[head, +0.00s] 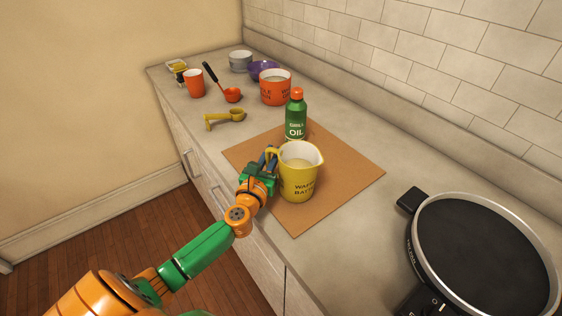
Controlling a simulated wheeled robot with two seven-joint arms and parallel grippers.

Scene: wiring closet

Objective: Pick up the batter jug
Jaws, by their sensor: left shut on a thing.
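The batter jug (300,178) is yellow with dark lettering and pale batter inside. It stands upright over the brown mat (345,172) on the counter, and I cannot tell whether its base touches the mat. My left gripper (271,160) is at the jug's left side, shut on its handle. The fingertips are partly hidden by the gripper body and the handle. My right gripper is not in view.
A green oil bottle (296,118) stands just behind the jug. A round black griddle (485,255) is at the right front. An orange tub (275,88), red cup (194,83), ladle (232,95) and yellow scoop (226,118) are farther back. The mat's right part is clear.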

